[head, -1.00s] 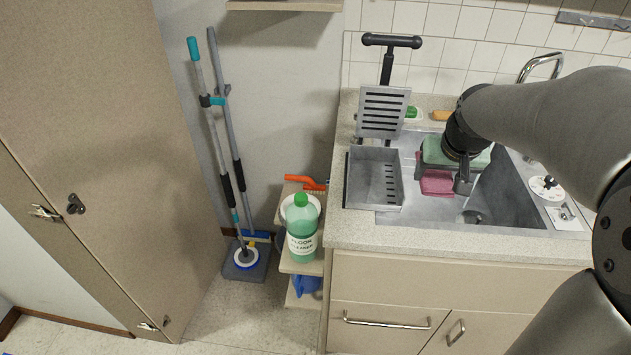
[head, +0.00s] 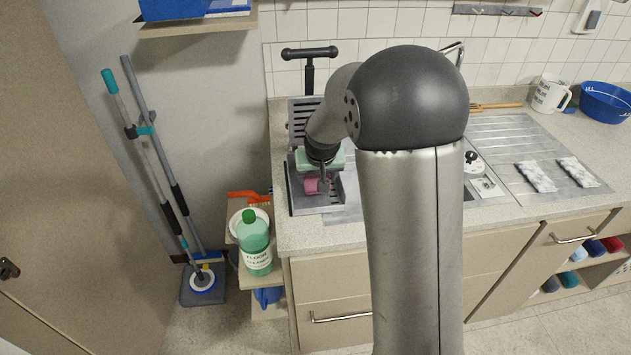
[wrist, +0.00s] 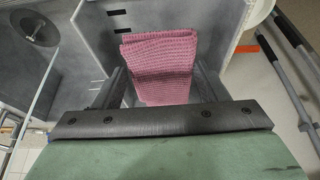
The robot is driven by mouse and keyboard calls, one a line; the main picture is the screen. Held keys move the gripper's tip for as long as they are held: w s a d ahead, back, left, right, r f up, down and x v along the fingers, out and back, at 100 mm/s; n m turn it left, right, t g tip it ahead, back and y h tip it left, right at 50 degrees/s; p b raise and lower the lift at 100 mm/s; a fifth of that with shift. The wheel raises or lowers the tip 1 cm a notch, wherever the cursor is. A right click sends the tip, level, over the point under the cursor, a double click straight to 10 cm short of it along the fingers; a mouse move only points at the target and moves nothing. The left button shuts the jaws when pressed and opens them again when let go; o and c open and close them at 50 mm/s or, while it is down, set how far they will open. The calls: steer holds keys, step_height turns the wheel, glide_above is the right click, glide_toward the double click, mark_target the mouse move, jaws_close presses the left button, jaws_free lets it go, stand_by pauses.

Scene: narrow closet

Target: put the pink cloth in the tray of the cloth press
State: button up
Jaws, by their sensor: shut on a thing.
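The pink cloth (wrist: 165,65) is a knitted, folded piece held between the fingers of my gripper (wrist: 162,85). In the head view the cloth (head: 314,185) shows under my gripper (head: 322,187), over the tray (head: 303,209) of the cloth press. The grey slotted tray (wrist: 98,35) also lies behind the cloth in the wrist view. The press's slotted plate (head: 296,112) stands raised behind the tray, with a dark T-shaped handle (head: 309,54) above it. My gripper hides part of the tray, and I cannot tell whether the cloth touches its floor.
The sink drain (wrist: 35,27) lies left of the tray in the wrist view. A green floor cleaner bottle (head: 256,248) stands on a low shelf left of the counter. Mops (head: 150,170) lean on the wall. A wall shelf (head: 200,27) hangs above. My arm hides much of the sink.

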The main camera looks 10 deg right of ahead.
mark_target(316, 180)
steer(key=shift+w+a+f, duration=0.15)
steer(key=shift+w+f, duration=0.2)
steer(key=shift+f, duration=0.15)
steer(key=shift+f+p, duration=0.3)
steer(key=shift+f, duration=1.15)
steer(key=shift+f, duration=0.1)
steer(key=shift+f+b, duration=0.2)
steer(key=shift+b, duration=0.1)
steer(key=o, duration=1)
steer(key=shift+r, duration=0.15)
steer(key=shift+o, duration=0.2)
